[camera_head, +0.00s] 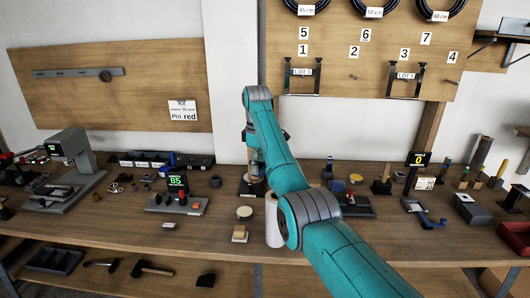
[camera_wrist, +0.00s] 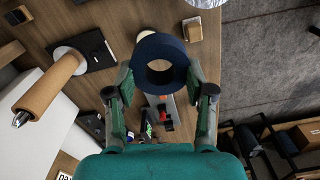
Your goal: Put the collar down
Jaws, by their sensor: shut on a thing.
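The collar (camera_wrist: 160,42), a thick dark blue ring, shows in the wrist view between the two fingers of my gripper (camera_wrist: 159,76). The fingers are shut on its left and right sides. Its hole faces the camera, and a grey bench device with a red part (camera_wrist: 166,123) shows below and beyond it. The collar seems to be held above the wooden workbench (camera_wrist: 120,18), though the gap is hard to judge. In the head view my arm reaches over the bench and hides most of my gripper and the collar.
In the head view, a white cylinder (camera_head: 273,225) stands beside my arm. A display unit (camera_head: 177,195) and a grey press (camera_head: 75,160) stand left. Bare bench shows at front left.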

